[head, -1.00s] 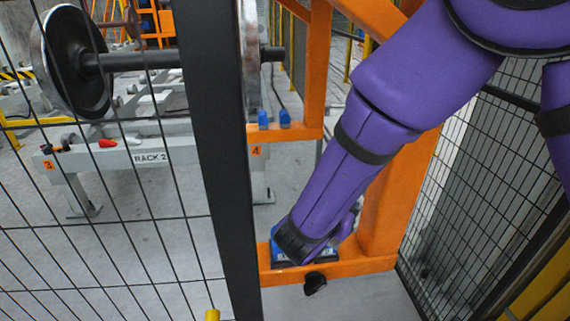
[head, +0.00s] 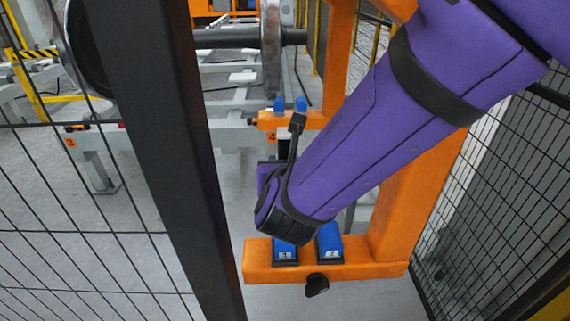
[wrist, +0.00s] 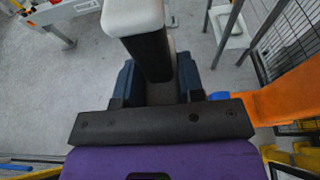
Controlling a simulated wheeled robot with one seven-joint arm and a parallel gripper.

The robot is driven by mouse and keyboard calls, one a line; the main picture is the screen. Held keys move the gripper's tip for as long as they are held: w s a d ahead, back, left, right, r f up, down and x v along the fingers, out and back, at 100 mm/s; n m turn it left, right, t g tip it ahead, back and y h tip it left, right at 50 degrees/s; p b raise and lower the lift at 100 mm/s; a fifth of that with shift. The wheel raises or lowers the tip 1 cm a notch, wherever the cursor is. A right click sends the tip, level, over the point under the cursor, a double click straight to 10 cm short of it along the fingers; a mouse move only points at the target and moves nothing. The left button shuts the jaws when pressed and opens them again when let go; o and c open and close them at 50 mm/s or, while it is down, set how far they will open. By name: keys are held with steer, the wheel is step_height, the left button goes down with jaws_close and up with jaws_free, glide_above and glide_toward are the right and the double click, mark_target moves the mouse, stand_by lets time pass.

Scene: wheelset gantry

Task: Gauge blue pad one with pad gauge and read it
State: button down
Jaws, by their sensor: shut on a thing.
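Two blue pads sit side by side on the lower orange bracket (head: 365,270) in the head view. The left one (head: 286,251) is partly covered by my wrist, and the right one (head: 330,243) shows more fully. Their small labels are hard to read; I cannot tell for sure which is pad one. In the wrist view my gripper (wrist: 158,78) is shut on a dark-handled tool with a pale rounded end, taken to be the pad gauge (wrist: 150,50). No readout is visible. In the head view my forearm hides the fingers. I see no contact between gauge and pads.
Another orange bracket (head: 270,120) with two small blue pads stands farther back. A dark fence post (head: 175,150) and mesh are at the left; more mesh (head: 475,190) is at the right. A wheelset (head: 270,45) rests on a rack behind. A dark knob (head: 317,285) hangs under the near bracket.

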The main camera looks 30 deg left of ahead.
steer(key=shift+s, duration=0.1)
steer(key=shift+f, duration=2.7)
steer(key=shift+f, duration=2.25)
stand_by(0.4)
steer(key=shift+r, duration=4.5)
